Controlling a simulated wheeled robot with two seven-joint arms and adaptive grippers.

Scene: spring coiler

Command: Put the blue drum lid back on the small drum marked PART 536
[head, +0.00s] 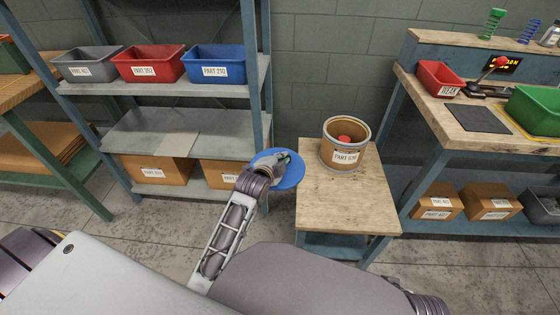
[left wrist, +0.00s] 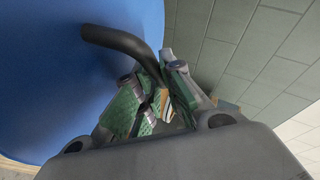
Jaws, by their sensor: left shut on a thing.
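The blue drum lid (head: 272,178) is held up just left of the small wooden table. My left gripper (head: 282,160) is shut on its dark handle, which shows as a curved bar between the green finger pads (left wrist: 162,85) in the left wrist view. The lid (left wrist: 60,80) fills the left of that view. The small drum (head: 346,145) stands upright and open-topped on the table, with a PART label on its front whose number is hard to read. The lid and drum are apart. My right gripper is out of view.
The small table (head: 330,205) has bare top in front of the drum. A shelf (head: 200,92) with grey, red and blue bins stands at the left, its post close behind the lid. A workbench (head: 440,120) with a red bin and green tray stands at the right.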

